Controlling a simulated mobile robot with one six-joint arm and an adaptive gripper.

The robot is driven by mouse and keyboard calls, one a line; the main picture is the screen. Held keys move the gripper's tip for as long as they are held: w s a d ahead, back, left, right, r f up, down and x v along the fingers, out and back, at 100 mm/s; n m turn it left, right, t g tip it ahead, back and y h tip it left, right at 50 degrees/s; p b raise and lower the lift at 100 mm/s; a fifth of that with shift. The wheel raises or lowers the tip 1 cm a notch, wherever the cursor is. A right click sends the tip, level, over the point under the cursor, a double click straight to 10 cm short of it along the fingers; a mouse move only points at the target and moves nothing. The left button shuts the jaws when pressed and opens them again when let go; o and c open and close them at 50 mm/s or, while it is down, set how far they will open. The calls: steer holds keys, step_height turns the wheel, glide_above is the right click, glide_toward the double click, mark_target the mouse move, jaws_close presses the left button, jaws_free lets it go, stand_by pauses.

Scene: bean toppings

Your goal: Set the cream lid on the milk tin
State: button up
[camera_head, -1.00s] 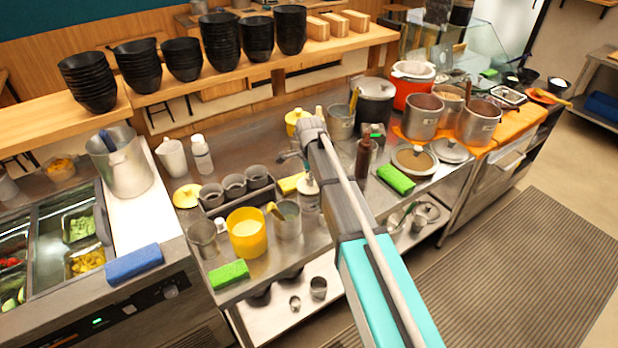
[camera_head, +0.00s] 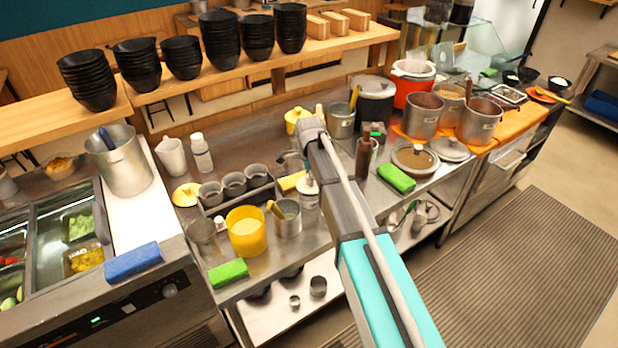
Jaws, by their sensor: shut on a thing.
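A pale cream lid (camera_head: 308,185) shows just left of my arm, at the middle of the steel counter. It is over a grey metal tin (camera_head: 310,201), which looks like the milk tin; my arm covers its right side. My gripper (camera_head: 305,168) points down at the lid's top and is shut on it. The fingers are small and partly hidden by my wrist. I cannot tell whether the lid touches the tin's rim or is just above it.
A yellow tin (camera_head: 247,238) and a steel tin with a spoon (camera_head: 287,222) stand close on the left. A grey holder of cups (camera_head: 235,187), a yellow lid (camera_head: 186,194) and a yellow pot (camera_head: 296,118) are nearby. A brown bottle (camera_head: 363,158) stands right of my arm.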

steer(key=shift+f, duration=0.15)
steer(key=shift+f+b, duration=0.35)
steer(key=shift+b, duration=0.15)
steer(key=shift+f, duration=0.2)
steer(key=shift+r, duration=0.1)
steer(key=o, duration=0.9)
steer(key=shift+o, duration=0.2)
steer(key=shift+o, duration=1)
steer(key=shift+r, duration=0.1)
